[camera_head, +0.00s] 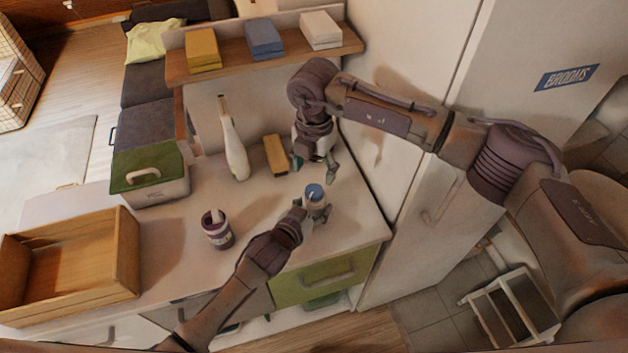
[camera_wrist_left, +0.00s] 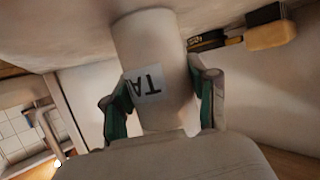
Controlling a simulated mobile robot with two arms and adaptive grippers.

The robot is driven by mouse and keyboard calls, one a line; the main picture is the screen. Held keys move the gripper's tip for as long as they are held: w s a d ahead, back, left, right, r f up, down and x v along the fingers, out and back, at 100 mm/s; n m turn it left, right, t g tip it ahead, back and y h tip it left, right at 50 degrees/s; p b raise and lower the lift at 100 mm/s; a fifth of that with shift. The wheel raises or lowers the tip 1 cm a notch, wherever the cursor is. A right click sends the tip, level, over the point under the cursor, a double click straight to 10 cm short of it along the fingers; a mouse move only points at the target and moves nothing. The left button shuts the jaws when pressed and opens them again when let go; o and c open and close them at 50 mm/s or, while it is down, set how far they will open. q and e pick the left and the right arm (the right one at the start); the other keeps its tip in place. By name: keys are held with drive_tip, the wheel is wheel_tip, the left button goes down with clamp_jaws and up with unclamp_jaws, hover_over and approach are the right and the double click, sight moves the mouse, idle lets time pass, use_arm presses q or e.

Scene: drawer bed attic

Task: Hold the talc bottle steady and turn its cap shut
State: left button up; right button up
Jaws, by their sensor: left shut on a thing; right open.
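The talc bottle (camera_head: 318,207) is white with a blue cap (camera_head: 314,191) and stands on the countertop near its front right. My left gripper (camera_head: 313,212) is shut on the bottle's body. In the left wrist view the white bottle (camera_wrist_left: 152,50) sits between the two green-padded fingers (camera_wrist_left: 160,95), with a label reading "TA" upside down. The cap is out of sight there. My right gripper (camera_head: 314,169) is open and empty, fingers pointing down, just behind and above the cap. I see no contact between it and the cap.
A shelf (camera_head: 235,65) hangs above the counter; a tall white cabinet (camera_head: 400,190) borders the right.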

sight(314, 190)
use_arm(q)
drive_tip(key=shift+f, duration=0.1)
use_arm(e)
wheel_tip(314, 190, up, 5)
drive_tip(key=shift+r, duration=0.2)
use_arm(q)
drive_tip(key=o, duration=1.3)
drive_tip(key=shift+o, duration=0.2)
